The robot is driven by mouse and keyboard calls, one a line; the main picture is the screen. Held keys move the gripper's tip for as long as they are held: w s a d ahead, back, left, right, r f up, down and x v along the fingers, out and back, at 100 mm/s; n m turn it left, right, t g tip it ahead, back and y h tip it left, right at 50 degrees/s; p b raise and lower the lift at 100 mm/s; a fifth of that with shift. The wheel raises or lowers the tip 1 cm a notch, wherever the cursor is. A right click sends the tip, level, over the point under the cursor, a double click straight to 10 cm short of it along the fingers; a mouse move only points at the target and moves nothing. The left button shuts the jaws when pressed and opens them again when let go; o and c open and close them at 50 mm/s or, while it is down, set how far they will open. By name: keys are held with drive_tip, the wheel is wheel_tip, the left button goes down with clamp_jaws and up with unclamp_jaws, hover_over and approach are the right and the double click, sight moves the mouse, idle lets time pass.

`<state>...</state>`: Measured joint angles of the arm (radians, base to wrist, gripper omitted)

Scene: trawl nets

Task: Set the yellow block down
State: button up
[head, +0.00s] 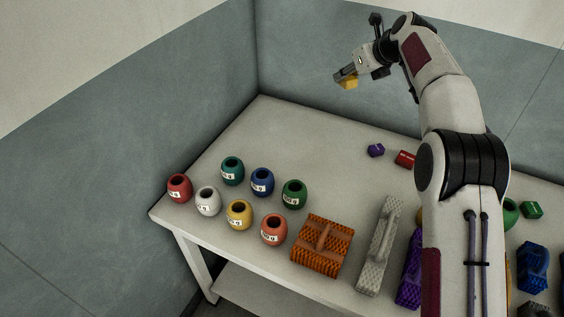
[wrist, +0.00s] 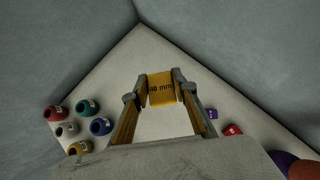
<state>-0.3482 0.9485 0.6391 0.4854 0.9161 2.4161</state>
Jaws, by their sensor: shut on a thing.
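The yellow block (head: 349,83) is held high above the far part of the white table (head: 290,125). My gripper (head: 345,77) is shut on it. In the wrist view the block (wrist: 161,88) sits between the two fingertips (wrist: 161,92), with dark lettering that seems to read "40 mm" on its face. Bare table top shows beyond and below it. The block touches nothing but the fingers.
Several small coloured pots (head: 240,213) stand at the table's left. An orange ridged block with a handle (head: 322,246) and a grey one (head: 379,245) are at the front. A purple piece (head: 376,150) and a red piece (head: 405,159) lie near the back. The far left table corner is clear.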

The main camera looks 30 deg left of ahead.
drive_tip(key=s+a+n+g+y, duration=0.1)
drive_tip(key=s+a+n, duration=0.1)
drive_tip(key=s+a, duration=0.45)
drive_tip(key=s+a+n+g, duration=0.1)
drive_tip(key=s+a, duration=0.3)
drive_tip(key=a, duration=0.5)
wheel_tip(320, 180, down, 18)
drive_tip(key=shift+d, duration=0.2)
drive_tip(key=shift+f, duration=3.05)
drive_tip(key=shift+f, duration=1.9)
drive_tip(key=shift+f, duration=0.1)
